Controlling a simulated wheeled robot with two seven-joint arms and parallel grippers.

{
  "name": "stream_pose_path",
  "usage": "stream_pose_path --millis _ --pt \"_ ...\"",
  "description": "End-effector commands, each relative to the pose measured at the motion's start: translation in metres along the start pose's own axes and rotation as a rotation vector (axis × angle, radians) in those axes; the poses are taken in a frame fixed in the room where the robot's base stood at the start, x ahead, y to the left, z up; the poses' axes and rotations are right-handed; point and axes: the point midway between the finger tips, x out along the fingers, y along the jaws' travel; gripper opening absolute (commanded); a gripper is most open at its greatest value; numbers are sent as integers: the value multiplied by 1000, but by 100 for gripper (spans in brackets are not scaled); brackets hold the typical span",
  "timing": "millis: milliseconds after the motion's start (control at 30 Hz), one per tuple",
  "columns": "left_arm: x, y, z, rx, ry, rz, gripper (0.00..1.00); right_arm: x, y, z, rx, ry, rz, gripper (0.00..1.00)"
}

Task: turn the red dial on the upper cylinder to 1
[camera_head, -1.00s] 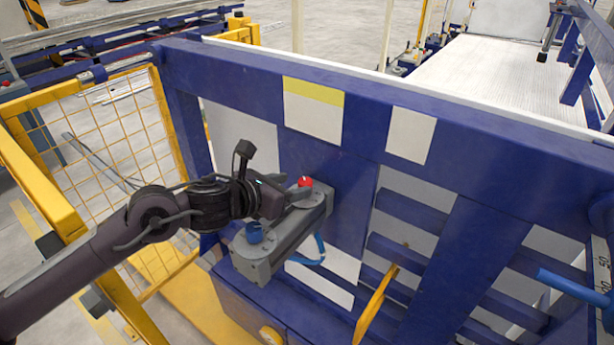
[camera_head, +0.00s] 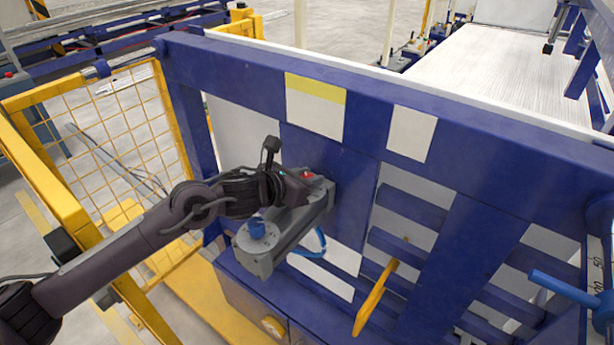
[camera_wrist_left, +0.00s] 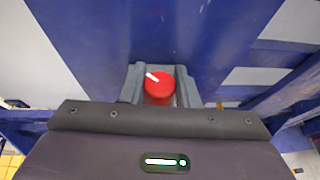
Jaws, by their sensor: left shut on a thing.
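The red dial (camera_head: 307,175) sits at the upper end of the grey cylinder housing (camera_head: 290,232) on the blue frame; my gripper partly covers it in the head view. In the left wrist view the red dial (camera_wrist_left: 157,84) carries a white mark pointing up and left. My left gripper (camera_head: 303,184) reaches it from the left; its fingers stand on either side of the dial, shut on it. A blue dial (camera_head: 257,229) sits at the lower end of the same housing. No numbers around the red dial are readable. My right gripper is not in view.
The blue frame (camera_head: 470,160) with white plates stands behind the housing. A yellow lever (camera_head: 375,298) sticks out to the right. A yellow mesh fence (camera_head: 120,130) stands at the left.

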Motion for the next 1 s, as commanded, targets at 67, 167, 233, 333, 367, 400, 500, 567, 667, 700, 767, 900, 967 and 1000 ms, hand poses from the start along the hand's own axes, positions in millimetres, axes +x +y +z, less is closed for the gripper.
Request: stream_pose_path --millis 67,167,233,333,367,400,500,567,667,700,767,900,967,1000 --pt "0 0 0 0 0 1 5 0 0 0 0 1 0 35" --pt "0 0 0 -1 0 4 5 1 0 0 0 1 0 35" --pt "0 0 -1 -4 -1 12 5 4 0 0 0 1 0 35" --pt "1 -1 -2 -13 -1 36 5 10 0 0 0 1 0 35" --pt "1 -1 -2 -18 -1 47 5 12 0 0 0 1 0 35" --pt "1 -1 -3 -25 -2 63 5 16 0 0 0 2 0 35" --pt "2 -1 -4 -47 -3 118 5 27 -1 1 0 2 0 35" --pt "2 -2 -4 -63 -4 157 5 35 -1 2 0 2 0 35" --pt "3 -2 -5 -95 -5 234 5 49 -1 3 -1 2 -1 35" --pt "3 -2 -5 -109 -5 266 5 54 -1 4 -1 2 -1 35" --pt "3 -2 -4 -130 -6 317 5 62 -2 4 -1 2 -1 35" --pt "2 -2 -3 -180 -5 436 5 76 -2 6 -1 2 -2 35" --pt "2 -2 -2 -201 -6 483 5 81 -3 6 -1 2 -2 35" --pt "2 -2 -2 -214 -5 515 5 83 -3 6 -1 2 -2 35"
